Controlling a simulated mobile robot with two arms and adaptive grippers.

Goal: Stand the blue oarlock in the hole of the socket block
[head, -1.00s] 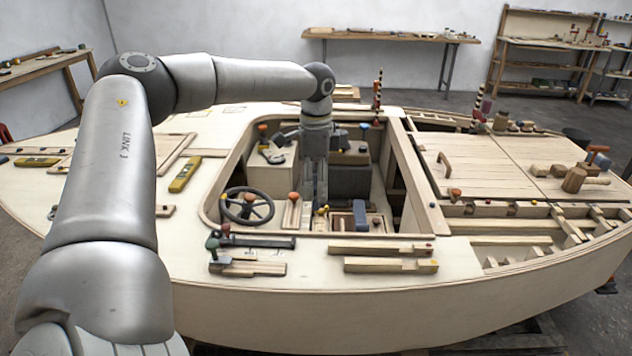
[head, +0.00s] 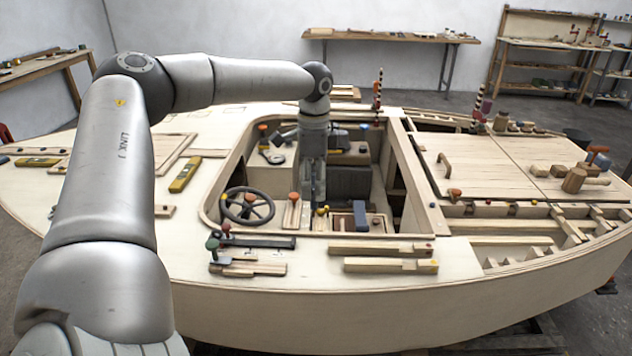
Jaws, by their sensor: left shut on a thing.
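My left gripper (head: 318,198) reaches straight down into the cockpit opening, fingers low near its front edge. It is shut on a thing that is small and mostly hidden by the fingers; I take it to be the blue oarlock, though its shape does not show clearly. Just below the fingertips is a small yellow-topped piece (head: 322,211). I cannot single out the socket block and its hole with certainty at this size. My right gripper is not in view.
A steering wheel (head: 247,206) stands left of my gripper. A blue piece (head: 360,213) sits at a wooden tray (head: 345,226) to the right. Wooden strips (head: 390,265) lie on the front deck. The cockpit rim (head: 222,180) surrounds the arm.

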